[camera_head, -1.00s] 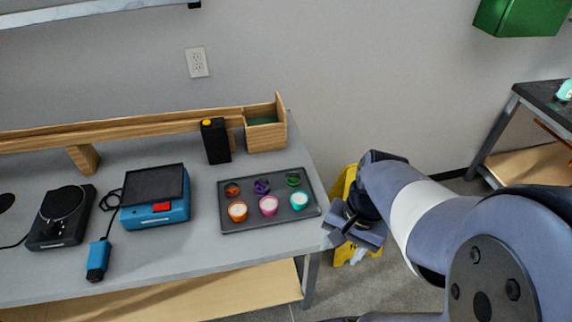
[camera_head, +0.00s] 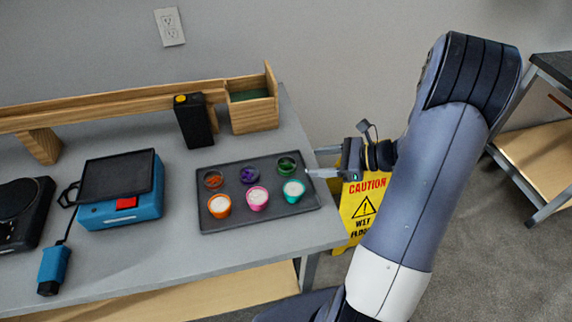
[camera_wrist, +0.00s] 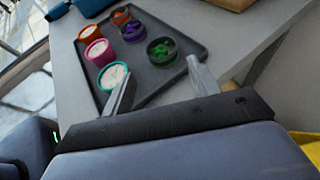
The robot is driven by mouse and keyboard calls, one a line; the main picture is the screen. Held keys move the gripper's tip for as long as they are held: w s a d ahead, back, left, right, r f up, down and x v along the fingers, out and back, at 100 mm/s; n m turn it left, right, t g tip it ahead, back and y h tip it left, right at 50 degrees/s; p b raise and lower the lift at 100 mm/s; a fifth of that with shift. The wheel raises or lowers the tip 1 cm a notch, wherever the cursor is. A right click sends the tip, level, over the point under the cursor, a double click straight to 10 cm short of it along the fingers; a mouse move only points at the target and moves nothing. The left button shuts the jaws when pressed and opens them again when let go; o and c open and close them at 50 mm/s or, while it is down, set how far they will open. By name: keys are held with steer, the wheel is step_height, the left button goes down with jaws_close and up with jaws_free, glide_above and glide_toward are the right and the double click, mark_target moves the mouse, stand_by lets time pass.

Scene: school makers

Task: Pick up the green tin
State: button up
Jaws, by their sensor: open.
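The green tin (camera_head: 287,165) is a small round dark cup with green contents, at the back right of a dark tray (camera_head: 218,222). In the wrist view the green tin (camera_wrist: 162,51) appears beyond and between my fingertips. My gripper (camera_head: 313,163) is open and empty, just right of the tin at the tray's right edge. In the wrist view my gripper (camera_wrist: 158,72) has its left finger partly over the teal cup (camera_wrist: 114,76), which stands in front of the tin in the head view.
Orange (camera_head: 219,205) and pink (camera_head: 257,198) cups and purple (camera_head: 249,174) and orange-filled (camera_head: 213,179) tins share the tray. A black box (camera_head: 193,122) and wooden bin (camera_head: 252,113) stand behind. A yellow caution sign (camera_head: 364,207) stands beside the table.

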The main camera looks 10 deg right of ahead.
mark_target(289, 163)
steer(key=x, duration=0.9)
steer(key=shift+w+d+f, duration=0.1)
steer(key=shift+d, duration=0.05)
steer(key=c, duration=0.7)
steer(key=shift+c, duration=0.3)
